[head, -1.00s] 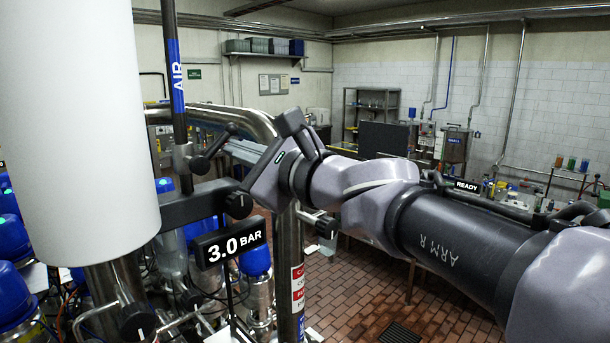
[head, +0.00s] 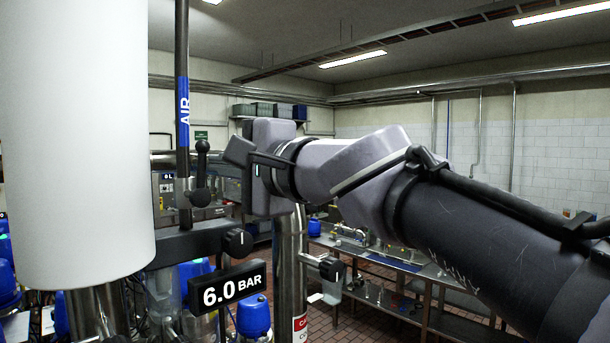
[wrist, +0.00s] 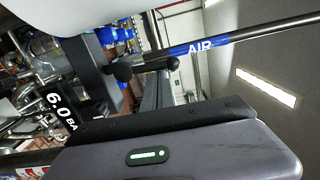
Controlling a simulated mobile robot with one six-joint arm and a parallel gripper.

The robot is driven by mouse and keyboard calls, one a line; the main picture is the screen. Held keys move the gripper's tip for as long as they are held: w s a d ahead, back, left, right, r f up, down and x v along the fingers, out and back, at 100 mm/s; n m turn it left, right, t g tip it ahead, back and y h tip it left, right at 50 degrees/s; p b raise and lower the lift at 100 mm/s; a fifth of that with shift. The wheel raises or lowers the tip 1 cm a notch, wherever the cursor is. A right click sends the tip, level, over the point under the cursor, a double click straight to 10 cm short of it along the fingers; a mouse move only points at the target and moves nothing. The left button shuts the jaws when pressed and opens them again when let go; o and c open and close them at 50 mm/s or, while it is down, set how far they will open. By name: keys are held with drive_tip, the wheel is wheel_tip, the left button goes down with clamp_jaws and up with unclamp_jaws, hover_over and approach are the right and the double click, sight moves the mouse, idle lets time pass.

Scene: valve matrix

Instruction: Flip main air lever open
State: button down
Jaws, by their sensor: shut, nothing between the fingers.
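The main air lever (head: 202,160) is a black handle with a ball knob on the dark vertical pipe with the blue AIR label (head: 183,112). It stands upright, nearly in line with the pipe. The wrist view also shows the lever (wrist: 150,66) lying along the pipe's direction. My gripper's body is just right of the lever in the head view. Its grey fingers (wrist: 157,82) show in the wrist view beside the lever; they are shut and empty. Contact with the lever cannot be told. The pressure sign (head: 227,288) reads 6.0 BAR.
A large white cylinder (head: 75,140) stands close at the left. A dark bracket with a black knob (head: 237,242) sits below the lever, with a steel column (head: 290,260) beside it. Another black knob (head: 331,268) is to the right. A bench (head: 400,285) stands behind.

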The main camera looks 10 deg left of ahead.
drive_tip(key=shift+s+a+n, duration=0.1)
drive_tip(key=shift+s+n, duration=0.05)
drive_tip(key=shift+n, duration=0.25)
idle(0.5)
